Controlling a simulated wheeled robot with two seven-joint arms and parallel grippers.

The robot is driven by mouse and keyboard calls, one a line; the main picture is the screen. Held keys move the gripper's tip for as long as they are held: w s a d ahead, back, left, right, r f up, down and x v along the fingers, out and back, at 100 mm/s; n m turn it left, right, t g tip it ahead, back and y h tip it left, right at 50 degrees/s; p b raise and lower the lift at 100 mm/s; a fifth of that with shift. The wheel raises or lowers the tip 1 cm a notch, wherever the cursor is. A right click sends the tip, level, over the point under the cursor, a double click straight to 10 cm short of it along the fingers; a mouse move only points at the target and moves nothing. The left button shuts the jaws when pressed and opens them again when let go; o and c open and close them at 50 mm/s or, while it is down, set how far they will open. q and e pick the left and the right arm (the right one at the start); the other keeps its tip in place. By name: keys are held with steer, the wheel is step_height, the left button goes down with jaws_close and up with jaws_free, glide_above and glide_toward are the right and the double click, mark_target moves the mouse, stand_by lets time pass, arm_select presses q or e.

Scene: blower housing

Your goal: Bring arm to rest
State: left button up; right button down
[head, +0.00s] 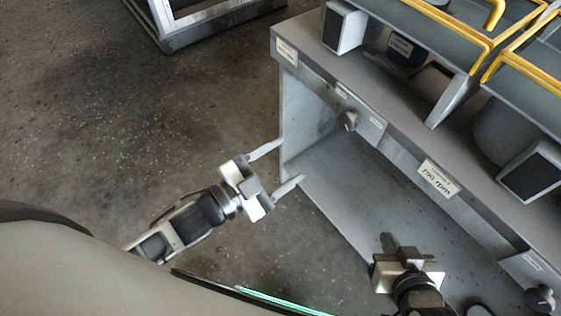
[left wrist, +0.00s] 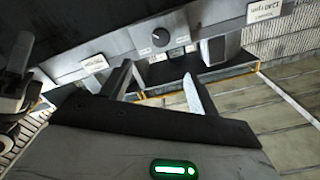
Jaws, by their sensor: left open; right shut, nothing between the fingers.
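My left gripper (head: 290,160) is open and empty in the head view. Its two fingers point toward the left end of the grey blower housing bench (head: 330,195); whether they touch it I cannot tell. In the left wrist view the spread fingers of the left gripper (left wrist: 157,90) show with nothing between them. My right gripper (head: 388,241) is shut and empty at the lower right of the head view, over the bench's lower shelf. Most of the right arm is out of view.
The bench front carries a dark knob (head: 348,121), a second knob (head: 539,298) and a white rpm label (head: 438,178). Yellow rails (head: 440,17) and grey housings stand on top. A metal frame (head: 200,18) stands at the back left. The floor between is clear.

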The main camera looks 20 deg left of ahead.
stand_by(0.5)
arm_select(q)
steer(key=s+a+f+n+g+y, duration=0.4)
steer(key=s+f+n+y, duration=0.2)
steer(key=f+n, duration=0.3)
steer(key=shift+a+n+y, duration=0.4)
steer(key=shift+n+y, duration=0.4)
steer(key=shift+n, duration=0.1)
